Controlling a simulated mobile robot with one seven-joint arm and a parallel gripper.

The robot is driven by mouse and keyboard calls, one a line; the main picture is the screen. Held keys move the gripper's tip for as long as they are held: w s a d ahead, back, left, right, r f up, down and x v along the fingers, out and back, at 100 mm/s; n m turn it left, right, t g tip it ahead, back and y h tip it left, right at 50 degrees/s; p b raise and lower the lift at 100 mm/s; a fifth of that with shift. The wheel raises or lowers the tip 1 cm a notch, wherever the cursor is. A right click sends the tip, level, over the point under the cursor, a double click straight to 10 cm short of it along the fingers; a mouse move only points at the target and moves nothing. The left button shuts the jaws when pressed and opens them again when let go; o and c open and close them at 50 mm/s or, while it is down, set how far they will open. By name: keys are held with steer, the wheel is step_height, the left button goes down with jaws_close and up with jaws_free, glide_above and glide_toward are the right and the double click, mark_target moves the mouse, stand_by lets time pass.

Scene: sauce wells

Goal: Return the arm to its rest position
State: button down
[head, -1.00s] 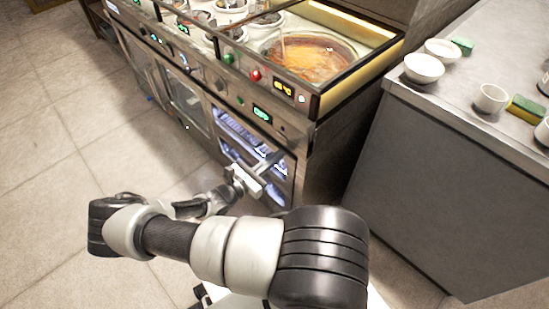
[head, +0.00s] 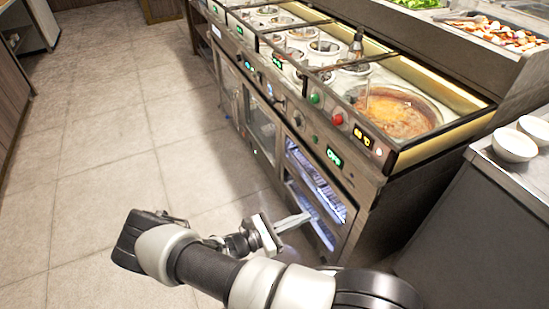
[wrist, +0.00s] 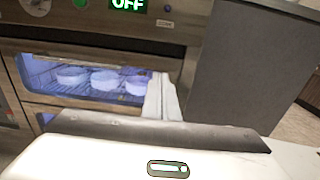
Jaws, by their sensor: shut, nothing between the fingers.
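My gripper (head: 296,221) is at the end of my bent arm, low in the head view, in front of the lit cabinet doors of the sauce station. Its fingers are together with nothing between them. In the wrist view my gripper's fingers (wrist: 163,98) point toward the lower front of the station. They overlap the right end of a lit glass door in the picture; whether they touch it cannot be told.
The sauce station (head: 345,170) has wells on top, including a large pan of orange sauce (head: 395,112). Bowls show behind the lit door (wrist: 85,77). A grey counter with white bowls (head: 514,145) stands at right. Tiled floor (head: 110,140) at left is clear.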

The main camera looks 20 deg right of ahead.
steer(key=shift+r, duration=0.1)
steer(key=s+a+r+m+g+y, duration=0.2)
steer(key=a+r+m+g+y, duration=0.15)
steer(key=r+m+y, duration=0.55)
steer(key=s+a+r+m+g+y, duration=0.1)
steer(key=a+r+m+g+y, duration=0.2)
steer(key=r, duration=1)
steer(key=s+a+r+m+t+y, duration=0.1)
steer(key=s+r+m+t+y, duration=0.25)
steer(key=s+r, duration=0.45)
steer(key=s+a+r+m+t+y, duration=0.1)
steer(key=s+r+m+t+y, duration=0.3)
steer(key=r, duration=0.9)
step_height(320, 180, up, 24)
steer(key=w+t+h+p, duration=0.1)
steer(key=h+p, duration=0.1)
steer(key=p, duration=2.2)
steer(key=shift+m, duration=0.35)
steer(key=shift+a+f, duration=0.1)
